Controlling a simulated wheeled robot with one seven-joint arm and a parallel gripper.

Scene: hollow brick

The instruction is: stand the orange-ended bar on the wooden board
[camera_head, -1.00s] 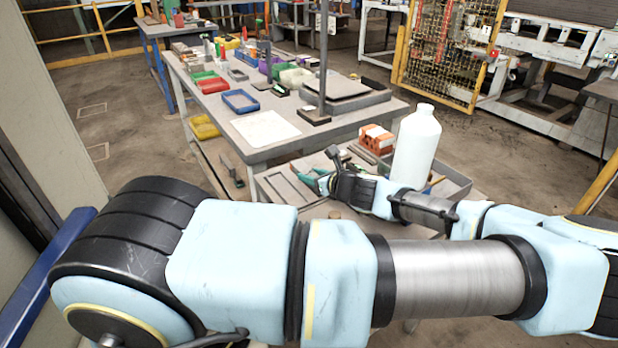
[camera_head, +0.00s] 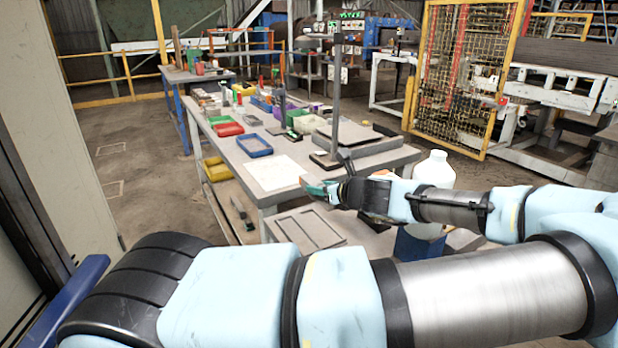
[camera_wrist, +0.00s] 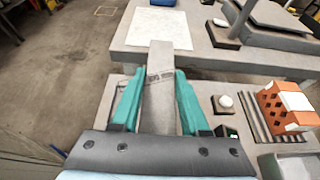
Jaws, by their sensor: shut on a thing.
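My gripper (camera_wrist: 155,100), with teal fingers, is shut on a grey flat-sided bar (camera_wrist: 160,62) in the wrist view. The bar points away from me, with a thin dark band across it near the fingertips. In the head view my gripper (camera_head: 317,189) is in the air by the near edge of the big table. A pale square board (camera_wrist: 158,28), likely the wooden board, lies flat on that table beyond the bar's tip. It also shows in the head view (camera_head: 270,173).
An orange hollow brick (camera_wrist: 284,106) stands on the lower near surface at the right. A white bottle (camera_head: 435,170) stands behind my arm. A post on a dark base (camera_head: 325,160) and a blue tray (camera_head: 254,146) are near the pale board.

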